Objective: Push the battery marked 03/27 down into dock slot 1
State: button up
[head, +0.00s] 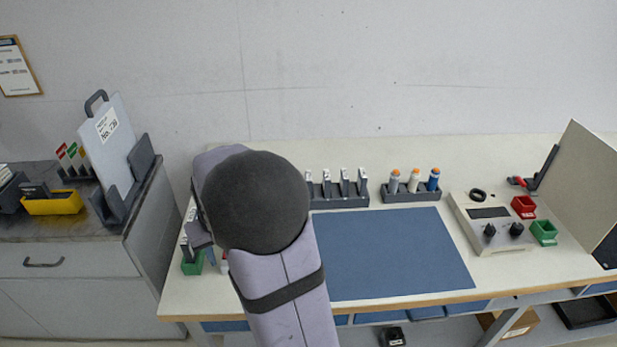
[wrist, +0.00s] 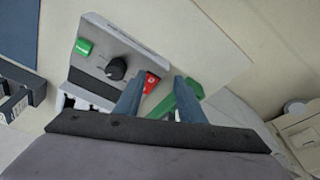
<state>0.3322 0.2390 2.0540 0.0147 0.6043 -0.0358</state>
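My gripper (wrist: 160,80) is open in the wrist view, its two blue fingers apart, with nothing clearly held between them. Beyond the fingers is a grey unit (wrist: 100,60) with a black knob and a green block, and a red part (wrist: 151,83) shows between the fingertips. A dark slotted piece (wrist: 22,100) is at the left edge of the wrist view. In the head view a dark rack (head: 340,202) holds several upright battery-like pieces. No 03/27 marking or slot number is readable. My arm hides part of the bench's left end, and my fingertips cannot be made out there.
A blue mat (head: 395,255) is clear. A control box (head: 492,222) with red and green bins is at right. A green bin (head: 192,264) sits at the bench's left end. A cart (head: 70,232) stands further left.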

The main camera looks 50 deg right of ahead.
jog(key=w+d+r+m, duration=0.1)
jog(key=d, duration=0.4)
jog(key=w+d+r+m, duration=0.1)
jog(key=d, duration=0.4)
jog(key=w+d+r+h, duration=0.1)
jog(key=w+d, duration=0.1)
jog(key=d, duration=0.4)
jog(key=shift+r+m+t, duration=0.2)
jog(key=shift+m+t, duration=0.1)
jog(key=shift+m, duration=0.1)
jog(key=s+d+r+m+h+p, duration=0.1)
jog(key=s+d+r+m, duration=0.15)
jog(key=d, duration=1.35)
jog(key=shift+s+d+p+x, duration=0.15)
jog(key=shift+p+x, duration=0.95)
jog(key=shift+x, duration=0.7)
jog(key=shift+s+d+p+x, duration=0.15)
jog(key=shift+p+x, duration=0.95)
jog(key=shift+x, duration=0.75)
grip_shut()
